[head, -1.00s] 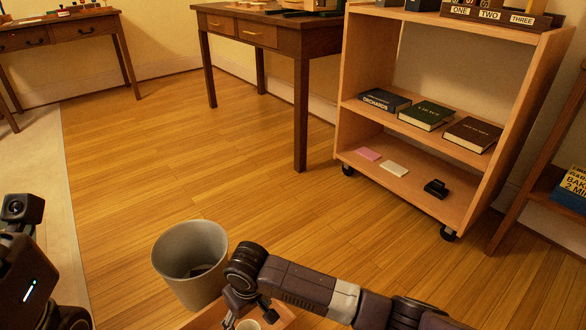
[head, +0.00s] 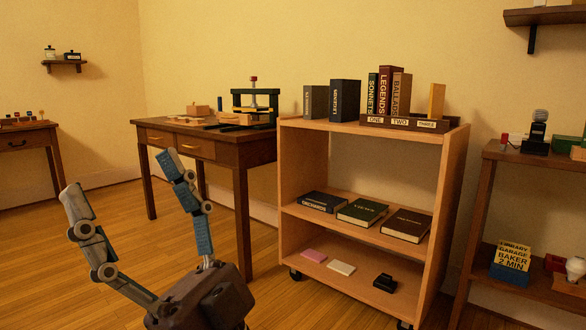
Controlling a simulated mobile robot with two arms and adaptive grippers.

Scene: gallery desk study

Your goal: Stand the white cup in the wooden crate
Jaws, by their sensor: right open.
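My right gripper (head: 121,175) rises from the bottom left of the head view, its two fingers pointing up and spread wide apart. Nothing is between the fingers. The white cup and the wooden crate are not in this view. My left gripper is not in view.
A dark wooden desk (head: 226,152) with a press (head: 254,102) stands behind my right gripper. A wheeled wooden bookshelf (head: 453,190) holds books on top and on its middle shelf. A side table (head: 480,205) stands at the right. Bare floor (head: 100,235) shows at the left.

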